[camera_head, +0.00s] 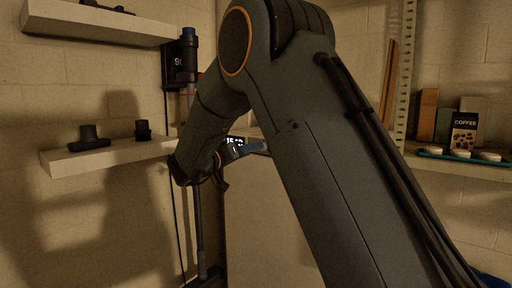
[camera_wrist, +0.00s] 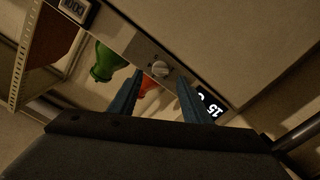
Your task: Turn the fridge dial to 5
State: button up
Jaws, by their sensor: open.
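The fridge dial (camera_wrist: 160,69) is a small pale round knob on a grey panel strip in the wrist view. Its pointer setting is too small to read. My gripper (camera_wrist: 160,76) is open, its two blue-grey fingers pointing toward the panel with the dial showing between their tips. I cannot tell whether the fingers touch it. A lit display with white digits (camera_wrist: 212,105) is right of the dial, partly behind the right finger. In the head view, my arm hides the dial; the lit display (camera_head: 235,142) shows beside my gripper (camera_head: 246,150), above the pale fridge front (camera_head: 255,220).
In the wrist view, a green bottle (camera_wrist: 107,62) and an orange-red item (camera_wrist: 149,84) are left of the dial, and another small display (camera_wrist: 75,8) is at top left. In the head view, wall shelves (camera_head: 110,154) stand left; a shelf with a coffee box (camera_head: 464,132) stands right.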

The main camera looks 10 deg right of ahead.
jog(key=shift+p+x, duration=0.45)
jog(key=shift+x, duration=1.5)
jog(key=c, duration=1)
jog(key=shift+c, duration=0.2)
